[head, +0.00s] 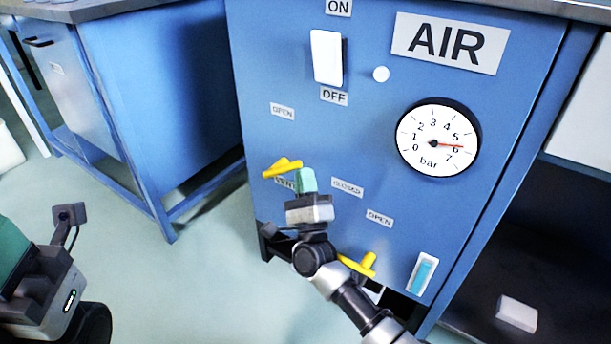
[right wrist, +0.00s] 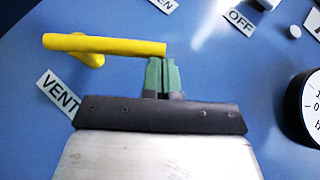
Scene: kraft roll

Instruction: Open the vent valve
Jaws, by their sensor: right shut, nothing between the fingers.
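The vent valve's yellow handle (head: 283,168) is on the blue panel, just above the VENT label; it also shows in the right wrist view (right wrist: 105,45). Its bar runs sideways, toward the CLOSED label's (head: 347,187) side, with the OPEN label (head: 282,111) above. My right gripper (head: 307,180) is shut and empty, its green fingertips (right wrist: 161,76) close beside the bar's right end. I cannot tell whether they touch it. My left gripper (head: 15,245) is only partly in view at the lower left, away from the panel; its fingers cannot be made out.
A second yellow handle (head: 360,265) sits lower on the panel, partly behind my right arm, near another OPEN label (head: 379,217). A pressure gauge (head: 438,140) reads close to 6 bar. A white switch (head: 326,57) is higher up. Open floor lies left of the panel.

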